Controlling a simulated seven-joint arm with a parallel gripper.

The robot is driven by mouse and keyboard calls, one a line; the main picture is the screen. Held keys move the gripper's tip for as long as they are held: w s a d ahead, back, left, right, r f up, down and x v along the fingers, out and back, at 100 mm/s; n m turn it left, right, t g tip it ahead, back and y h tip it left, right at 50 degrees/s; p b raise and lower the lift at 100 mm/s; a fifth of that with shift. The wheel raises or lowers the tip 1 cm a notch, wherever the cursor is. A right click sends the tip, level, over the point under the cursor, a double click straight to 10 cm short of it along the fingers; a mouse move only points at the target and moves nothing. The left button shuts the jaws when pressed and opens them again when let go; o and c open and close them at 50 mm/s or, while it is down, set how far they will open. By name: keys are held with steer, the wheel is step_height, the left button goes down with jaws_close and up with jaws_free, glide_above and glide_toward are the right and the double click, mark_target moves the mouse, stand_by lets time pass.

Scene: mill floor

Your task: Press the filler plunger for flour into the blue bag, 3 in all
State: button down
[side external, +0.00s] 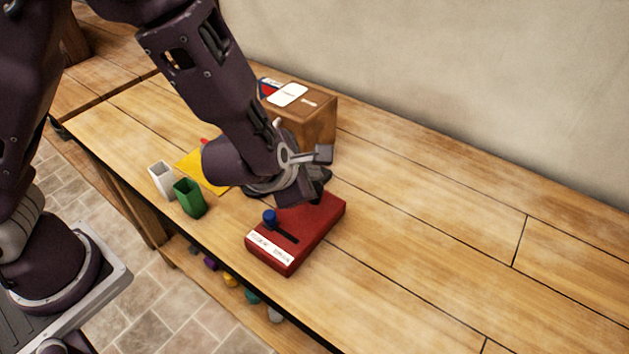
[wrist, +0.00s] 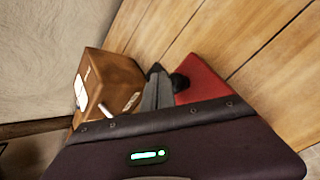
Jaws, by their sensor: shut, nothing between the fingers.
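A red box (side external: 318,222) with a slot, a blue knob (side external: 269,216) and a white label lies on the bench; the label's writing is too small to read. My gripper (side external: 318,188) is shut and empty, low over the far end of the red box. In the wrist view, my gripper (wrist: 157,82) is beside the red box (wrist: 202,80), with a dark rounded part (wrist: 179,82) at the box's edge. I cannot tell whether they touch. I cannot make out a blue bag or clearly identify the filler plunger; my arm hides part of the bench.
A brown wooden box (side external: 318,118) with a white card on top stands behind my gripper, also in the wrist view (wrist: 118,78). A white container (side external: 162,180) and a green container (side external: 189,198) stand near the front edge by a yellow sheet (side external: 190,163). The bench's right side is clear.

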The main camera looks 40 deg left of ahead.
steer(key=shift+r, duration=0.3)
steer(key=shift+r, duration=2.55)
